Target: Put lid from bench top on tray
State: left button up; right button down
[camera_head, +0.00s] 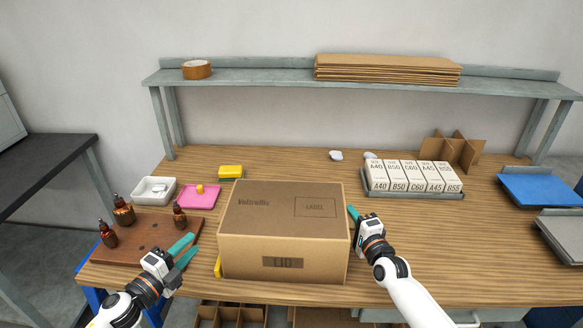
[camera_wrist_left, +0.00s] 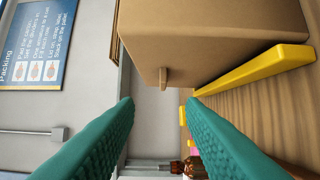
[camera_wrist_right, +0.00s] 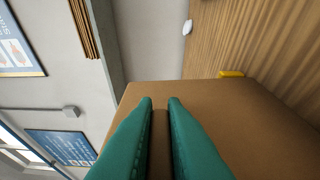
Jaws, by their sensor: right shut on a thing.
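A large closed-looking brown cardboard lid (camera_head: 284,215), marked "LID" on its front, sits on the wooden bench top in front of me. My right gripper (camera_head: 353,213) is at its right side. In the right wrist view its green fingers close on a brown tab (camera_wrist_right: 160,130) on that side. My left gripper (camera_head: 186,248) is open and empty, left of the lid and apart from it. A matching tab (camera_wrist_left: 163,78) on the lid's left side shows in the left wrist view. A grey tray (camera_head: 415,193) holds small white boxes; I cannot tell which tray the task means.
A yellow bar (camera_wrist_left: 255,68) lies along the lid's left side. Brown bottles (camera_head: 124,212) stand on a wooden board (camera_head: 150,247) at left. A white dish (camera_head: 154,190) and pink tray (camera_head: 199,196) lie behind. The bench is clear right of my right gripper.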

jog(key=c, duration=1.4)
grip_release()
jog(key=shift+f, duration=0.2)
jog(key=v, duration=1.2)
